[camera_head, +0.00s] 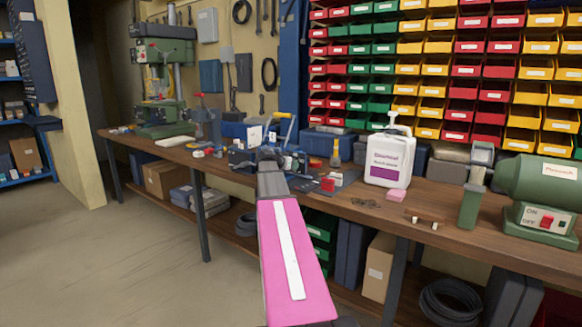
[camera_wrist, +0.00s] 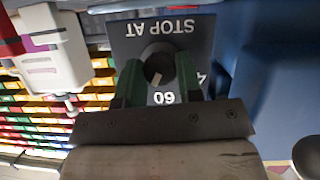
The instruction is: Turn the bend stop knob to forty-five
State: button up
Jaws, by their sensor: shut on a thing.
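In the wrist view, a dark grey panel (camera_wrist: 185,45) carries the words STOP AT, seen upside down. The round black knob (camera_wrist: 158,67) on it sits between the two green fingers of my gripper (camera_wrist: 158,80), which is shut on its sides. A pale mark on the knob points roughly down in the picture, towards an upside-down two-digit number. Part of a 4 shows to the right, mostly behind the right finger. In the head view, my gripper (camera_head: 268,156) reaches over the workbench, and my arm hides the knob.
The wooden workbench (camera_head: 370,205) is cluttered around my gripper. A white jug (camera_head: 390,158) stands to the right, with a green bench grinder (camera_head: 540,190) further right. A green drill press (camera_head: 163,80) stands at left. Coloured bins (camera_head: 440,60) fill the wall behind.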

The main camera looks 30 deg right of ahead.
jog(key=shift+n, duration=0.3)
dwell(0.4)
jog(key=o, duration=0.9)
jog(key=shift+a, duration=0.15)
jog(key=v, duration=1)
jog(key=shift+a+r, duration=0.15)
jog(key=shift+a, duration=0.15)
